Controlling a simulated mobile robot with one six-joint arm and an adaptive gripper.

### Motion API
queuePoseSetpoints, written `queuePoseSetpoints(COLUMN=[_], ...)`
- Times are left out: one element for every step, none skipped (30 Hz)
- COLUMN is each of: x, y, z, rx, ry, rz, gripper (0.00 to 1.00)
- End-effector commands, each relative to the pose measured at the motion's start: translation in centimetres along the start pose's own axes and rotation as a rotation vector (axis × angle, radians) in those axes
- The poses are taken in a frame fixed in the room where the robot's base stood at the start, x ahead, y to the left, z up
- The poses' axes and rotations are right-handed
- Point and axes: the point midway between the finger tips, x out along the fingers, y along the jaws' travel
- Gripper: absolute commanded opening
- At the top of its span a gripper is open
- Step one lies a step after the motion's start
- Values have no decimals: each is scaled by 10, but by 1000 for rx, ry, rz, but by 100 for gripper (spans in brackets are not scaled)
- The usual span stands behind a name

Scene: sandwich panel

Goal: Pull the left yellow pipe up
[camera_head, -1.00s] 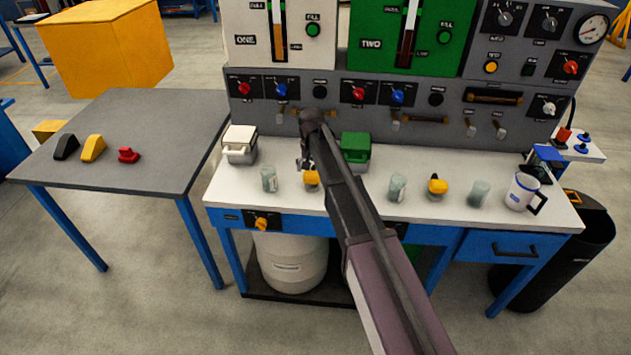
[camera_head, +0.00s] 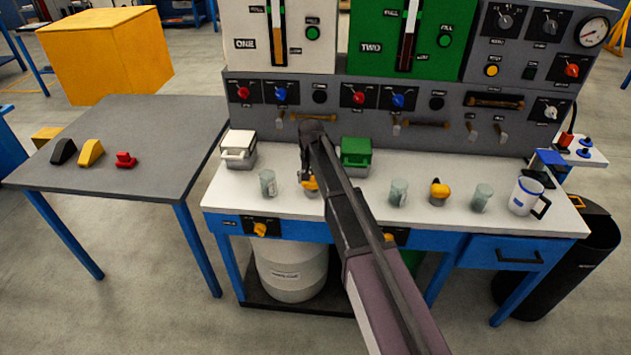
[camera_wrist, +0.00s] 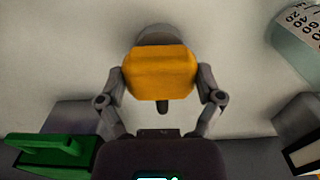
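The left yellow-topped piece (camera_head: 310,184) stands on the white worktop (camera_head: 340,204), below and partly behind my gripper (camera_head: 305,173) in the head view. In the wrist view its yellow block (camera_wrist: 160,72) fills the middle, with a grey round base behind it and a dark stub below. The fingers of my gripper (camera_wrist: 161,72) flank the block closely on both sides. I cannot tell whether they touch it. A similar yellow-topped piece (camera_head: 438,190) stands farther right on the worktop.
A glass (camera_head: 267,183) stands just left of the piece, and it also shows in the wrist view (camera_wrist: 298,55). A white-lidded box (camera_head: 238,151) and a green-lidded box (camera_head: 355,153) stand behind, either side. The control panel (camera_head: 400,115) rises at the back.

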Motion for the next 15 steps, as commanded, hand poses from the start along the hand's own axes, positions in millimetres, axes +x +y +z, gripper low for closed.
queuePoseSetpoints(x=[0, 0, 0, 0, 0, -1, -1, -2, -4, -6, -8, -12, -14, -17, -21], y=[0, 0, 0, 0, 0, 0, 0, 0, 0, 0, 0, 0, 0, 0, 0], z=[0, 0, 0, 0, 0, 0, 0, 0, 0, 0, 0, 0, 0, 0, 0], rx=[0, 0, 0, 0, 0, 0, 0, 0, 0, 0, 0, 0, 0, 0, 0], ry=[0, 0, 0, 0, 0, 0, 0, 0, 0, 0, 0, 0, 0, 0, 0], rz=[0, 0, 0, 0, 0, 0, 0, 0, 0, 0, 0, 0, 0, 0, 0], gripper=[44, 35, 24, 24, 24, 24, 24, 24, 24, 24, 24, 24, 24, 24, 24])
